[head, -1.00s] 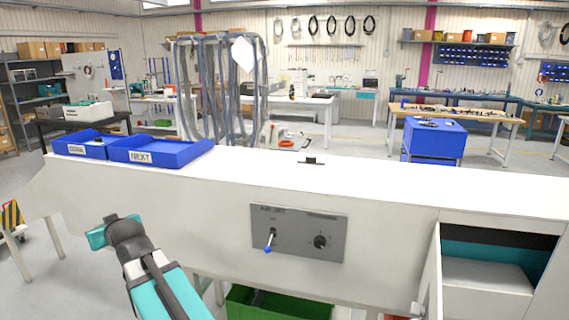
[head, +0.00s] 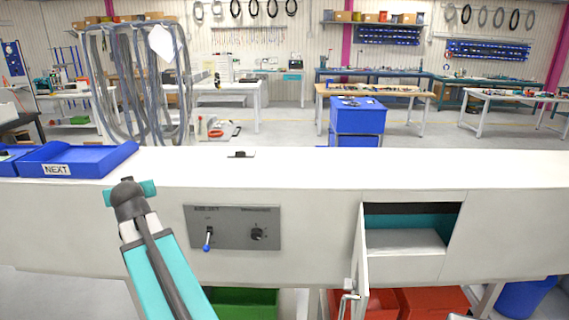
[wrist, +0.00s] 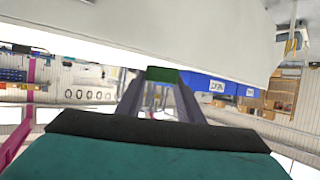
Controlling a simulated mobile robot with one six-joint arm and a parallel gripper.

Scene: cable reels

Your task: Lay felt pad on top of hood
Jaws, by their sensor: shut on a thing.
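In the wrist view my gripper (wrist: 161,86) is shut on a small dark green flat piece (wrist: 162,75), which I take to be the felt pad; it shows edge-on between the fingertips. In the head view only my arm shows at the lower left; the gripper and pad cannot be made out there. The long white machine body with a flat white top (head: 330,170) runs across the head view, and I take it to be the hood. Its pale surface also fills the upper part of the wrist view (wrist: 200,30). The pad is apart from it.
A blue tray labelled NEXT (head: 80,160) sits on the white top at left, beside another blue tray (head: 10,158). A small dark fitting (head: 241,154) is on the top. A grey switch panel (head: 232,228) and an open compartment (head: 405,240) are in front. The right top is clear.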

